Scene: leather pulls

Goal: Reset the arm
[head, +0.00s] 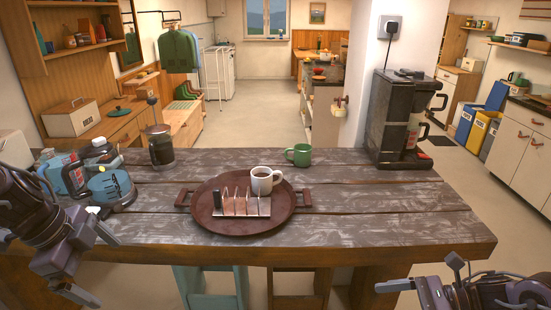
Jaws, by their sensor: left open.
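My left arm comes in from the left edge. Its gripper (99,266) is open and empty, with its fingers apart at the table's front left edge. My right gripper (395,285) shows only in part at the bottom right, below the table's front edge. One finger points left, and the rest is cut off by the frame, so I cannot tell its opening. Neither gripper touches any object that I can see.
The wooden table (390,202) holds a round tray (205,228) with a toast rack (240,207) and white mug (264,180). A green mug (299,155), coffee maker (392,120), French press (160,145) and blue kettle-like items (108,186) stand around it. The table's front right is clear.

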